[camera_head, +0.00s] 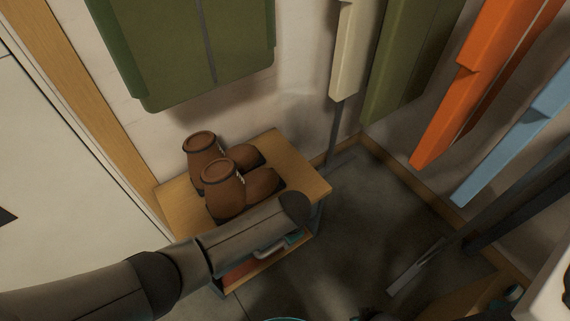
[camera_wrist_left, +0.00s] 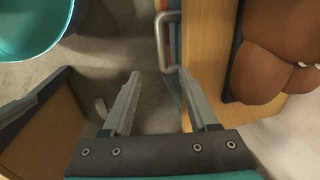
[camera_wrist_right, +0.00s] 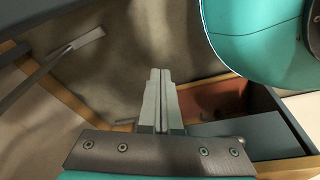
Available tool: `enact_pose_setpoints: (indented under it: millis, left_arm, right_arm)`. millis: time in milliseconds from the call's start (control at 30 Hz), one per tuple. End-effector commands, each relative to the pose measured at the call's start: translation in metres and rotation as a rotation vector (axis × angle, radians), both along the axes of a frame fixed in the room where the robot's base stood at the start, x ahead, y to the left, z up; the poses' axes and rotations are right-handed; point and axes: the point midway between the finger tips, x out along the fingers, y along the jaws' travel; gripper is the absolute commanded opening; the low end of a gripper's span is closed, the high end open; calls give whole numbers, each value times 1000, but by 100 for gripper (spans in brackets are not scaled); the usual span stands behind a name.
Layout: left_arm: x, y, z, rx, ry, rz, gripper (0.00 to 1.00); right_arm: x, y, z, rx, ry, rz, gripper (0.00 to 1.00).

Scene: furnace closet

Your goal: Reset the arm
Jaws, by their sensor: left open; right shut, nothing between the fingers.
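My left arm comes in from the left in the head view and reaches across the front of a small wooden bench (camera_head: 297,172). Its gripper is hidden there behind the arm. In the left wrist view the left gripper (camera_wrist_left: 159,74) is open, with bare floor and part of the bench side between and beyond its fingers. It holds nothing. My right gripper (camera_wrist_right: 160,72) shows in the right wrist view, its fingers shut together with nothing between them. I cannot make out the right gripper in the head view.
Brown boots (camera_head: 222,190) stand and lie on the bench. A metal handle (camera_wrist_left: 163,42) is beside the bench edge, near the left fingers. Green, orange (camera_head: 462,95) and blue garments hang on the walls. An open wooden box (camera_wrist_right: 290,165) lies right of the right gripper.

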Motion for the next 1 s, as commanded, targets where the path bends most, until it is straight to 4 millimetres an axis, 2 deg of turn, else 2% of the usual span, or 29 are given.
enact_pose_setpoints:
  millis: [167, 267, 367, 467, 567, 700, 800, 900, 1000]
  left_arm:
    - [0, 0, -1, -1, 1, 2, 59]
    - [-4, 4, -7, -20, 3, 27, 59]
    - [-14, 17, -27, -66, 7, 96, 59]
    - [-35, 40, -55, -127, 4, 204, 59]
    - [-68, 73, -86, -173, -8, 324, 59]
    - [-131, 123, -120, -204, -33, 478, 59]
    - [-180, 157, -135, -204, -55, 566, 59]
    - [-220, 182, -141, -198, -75, 628, 59]
    - [-245, 197, -143, -192, -90, 663, 59]
  right_arm:
    - [0, 0, 0, 0, 0, 0, 0]
    - [-1, -1, 0, -1, -1, 0, 0]
    - [-10, -6, -6, -7, 7, 1, 0]
    - [-20, -13, -12, -13, 11, 2, 0]
    - [-32, -21, -17, -20, 12, 3, 0]
    - [-50, -33, -23, -30, 15, 3, 0]
    - [-62, -40, -25, -36, 15, 2, 0]
    - [-71, -46, -26, -40, 16, 3, 0]
    - [-76, -50, -27, -43, 14, 3, 0]
